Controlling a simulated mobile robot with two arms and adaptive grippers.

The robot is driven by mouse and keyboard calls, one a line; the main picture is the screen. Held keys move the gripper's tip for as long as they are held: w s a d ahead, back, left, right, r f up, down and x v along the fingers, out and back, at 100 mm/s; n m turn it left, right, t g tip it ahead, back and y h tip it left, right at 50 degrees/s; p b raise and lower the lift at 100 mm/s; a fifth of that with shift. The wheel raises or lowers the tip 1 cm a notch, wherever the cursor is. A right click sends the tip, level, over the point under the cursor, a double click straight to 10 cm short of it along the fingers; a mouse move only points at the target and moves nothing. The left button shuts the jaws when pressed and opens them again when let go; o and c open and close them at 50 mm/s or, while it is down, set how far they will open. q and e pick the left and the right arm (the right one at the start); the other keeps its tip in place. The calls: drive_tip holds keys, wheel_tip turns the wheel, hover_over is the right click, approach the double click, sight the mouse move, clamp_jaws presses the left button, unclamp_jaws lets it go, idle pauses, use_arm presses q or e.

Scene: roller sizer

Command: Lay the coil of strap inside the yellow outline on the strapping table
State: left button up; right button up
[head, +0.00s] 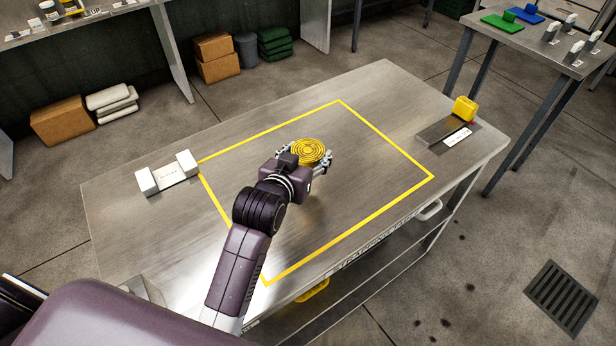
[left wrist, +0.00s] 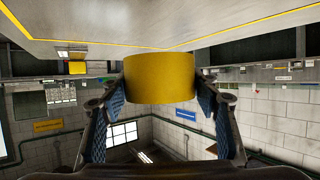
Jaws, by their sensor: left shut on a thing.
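The coil of strap (head: 309,151) is a yellow, ring-grooved disc. My left gripper (head: 311,160) is shut on it, with a finger on either side. The coil lies flat in the grip, over the area inside the yellow outline (head: 385,138) on the metal strapping table (head: 120,215). In the left wrist view the coil (left wrist: 160,78) shows as a yellow band between the two fingers, close to the tabletop (left wrist: 220,22). I cannot tell whether it touches the table. My right gripper is not in view.
A white holder (head: 167,174) stands left of the outline. A dark tool block with a yellow part (head: 464,108) stands at the table's right end. Another table (head: 530,40) with small items stands at the upper right. The outlined area around the coil is clear.

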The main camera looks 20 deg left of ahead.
use_arm(q)
wheel_tip(320, 180, down, 9)
drive_tip(key=shift+f, duration=0.1)
idle(0.3)
drive_tip(key=o, duration=1.2)
drive_tip(key=shift+s, duration=0.1)
drive_tip(key=v, duration=1.2)
drive_tip(key=shift+b, duration=0.35)
